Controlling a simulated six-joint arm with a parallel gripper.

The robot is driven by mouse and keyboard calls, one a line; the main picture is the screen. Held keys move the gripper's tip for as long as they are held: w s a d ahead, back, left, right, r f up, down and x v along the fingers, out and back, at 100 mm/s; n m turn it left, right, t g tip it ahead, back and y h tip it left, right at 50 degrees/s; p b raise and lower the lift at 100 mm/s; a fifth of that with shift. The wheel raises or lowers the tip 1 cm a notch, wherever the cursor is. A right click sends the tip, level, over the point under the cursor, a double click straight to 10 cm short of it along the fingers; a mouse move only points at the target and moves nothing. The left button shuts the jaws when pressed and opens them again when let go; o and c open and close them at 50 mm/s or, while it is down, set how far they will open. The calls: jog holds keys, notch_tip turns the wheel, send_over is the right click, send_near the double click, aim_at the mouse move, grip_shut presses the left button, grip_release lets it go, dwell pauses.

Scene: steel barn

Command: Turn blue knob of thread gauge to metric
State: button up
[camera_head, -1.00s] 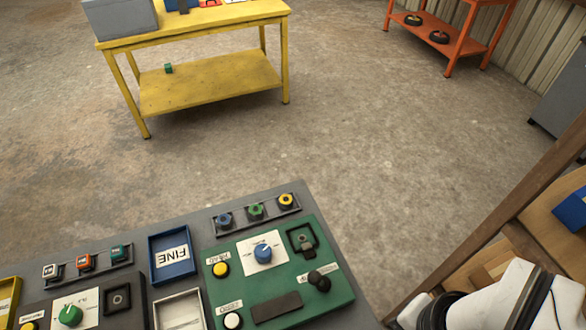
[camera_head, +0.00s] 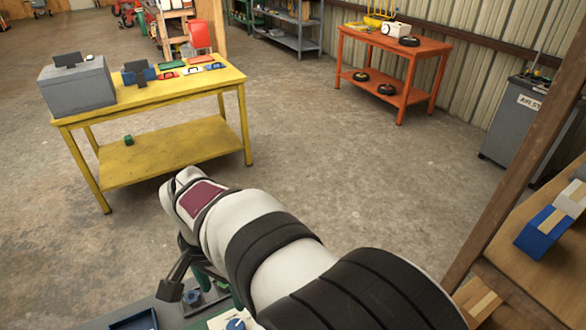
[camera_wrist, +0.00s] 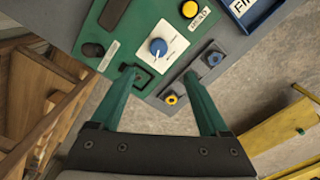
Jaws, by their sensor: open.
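The blue knob (camera_wrist: 158,47) sits on a white plate (camera_wrist: 172,35) on the green panel (camera_wrist: 128,40), which I take for the thread gauge. The knob has a light pointer mark; the plate's print is too small to read. In the wrist view my gripper (camera_wrist: 159,75) is open, with its two green fingers apart. Its tips are short of the knob in the picture, one to each side, and nothing is between them. In the head view the blue knob (camera_head: 236,324) shows at the bottom edge, and my arm hides most of the panel.
A yellow button (camera_wrist: 189,9) is beside the plate. A black knob (camera_wrist: 93,50) is on the panel's other side. A rack with yellow (camera_wrist: 171,99) and blue sockets lies alongside. A yellow table (camera_head: 150,110) and wooden shelving (camera_head: 545,200) stand around open floor.

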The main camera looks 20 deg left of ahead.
aim_at(235, 327)
notch_tip(235, 327, down, 15)
jog(key=shift+d+r, duration=0.1)
grip_shut()
dwell(0.4)
